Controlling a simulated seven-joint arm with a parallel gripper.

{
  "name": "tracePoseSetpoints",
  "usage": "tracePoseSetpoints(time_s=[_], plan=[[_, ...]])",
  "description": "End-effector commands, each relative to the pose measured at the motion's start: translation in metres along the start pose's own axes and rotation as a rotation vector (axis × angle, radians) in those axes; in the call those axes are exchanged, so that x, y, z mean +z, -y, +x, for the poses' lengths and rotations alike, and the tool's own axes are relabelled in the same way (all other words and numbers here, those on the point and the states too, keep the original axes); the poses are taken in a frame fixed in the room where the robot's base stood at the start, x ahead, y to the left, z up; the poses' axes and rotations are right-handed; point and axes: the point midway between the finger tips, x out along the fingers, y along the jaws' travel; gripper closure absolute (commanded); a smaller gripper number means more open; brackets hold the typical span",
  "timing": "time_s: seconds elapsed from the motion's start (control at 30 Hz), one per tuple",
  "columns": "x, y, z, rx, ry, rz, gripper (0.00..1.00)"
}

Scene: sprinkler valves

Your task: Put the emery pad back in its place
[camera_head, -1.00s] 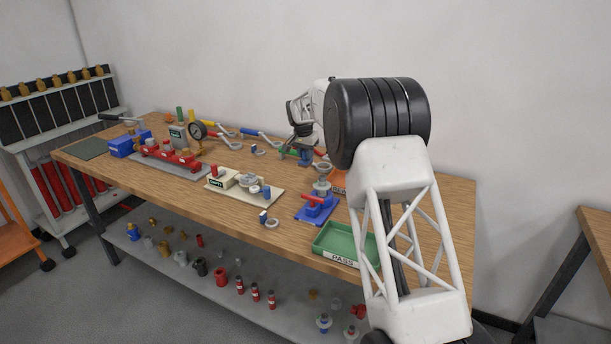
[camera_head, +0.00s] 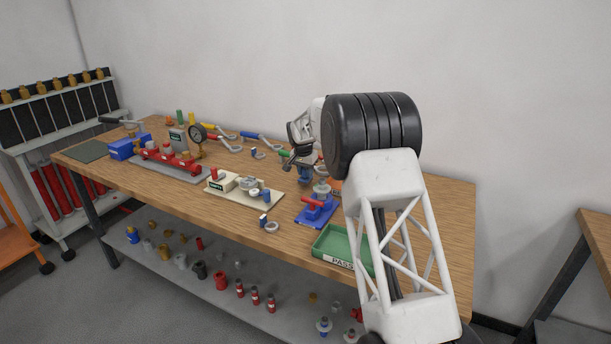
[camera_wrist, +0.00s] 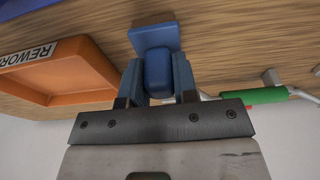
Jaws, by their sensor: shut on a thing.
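My gripper (camera_wrist: 158,85) is shut on a blue block-like grip with a flat square blue plate at its far end, which I take to be the emery pad (camera_wrist: 157,36). The grip sits between the two blue-grey fingers in the wrist view. In the head view my gripper (camera_head: 302,162) is over the back-middle of the bench, right of the cream board. Only a little blue of the pad shows beneath it there. I cannot tell whether the plate touches the wood. No marked place for the pad is clear.
An orange REWORK tray (camera_wrist: 50,75) and a green-handled tool (camera_wrist: 266,95) lie near the pad. On the bench (camera_head: 200,195) are a blue valve fixture (camera_head: 318,212), a green PASS tray (camera_head: 335,245), a cream board (camera_head: 270,199) and a red manifold (camera_head: 165,158).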

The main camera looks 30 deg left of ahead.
Motion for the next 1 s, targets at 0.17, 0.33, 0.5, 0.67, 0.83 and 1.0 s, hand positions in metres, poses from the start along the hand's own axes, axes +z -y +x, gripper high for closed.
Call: tracePoseSetpoints(time_s=[0.17,0.33,0.5,0.67,0.83,1.0], plan=[[0.003,0.0,0.013,0.0,0.0,0.0,1.0],[0.003,0.0,0.014,0.0,0.0,0.0,1.0],[0.003,0.0,0.015,0.0,0.0,0.0,1.0],[0.003,0.0,0.016,0.0,0.0,0.0,0.62],[0.003,0.0,0.016,0.0,0.0,0.0,0.47],[0.003,0.0,0.016,0.0,0.0,0.0,0.47]])
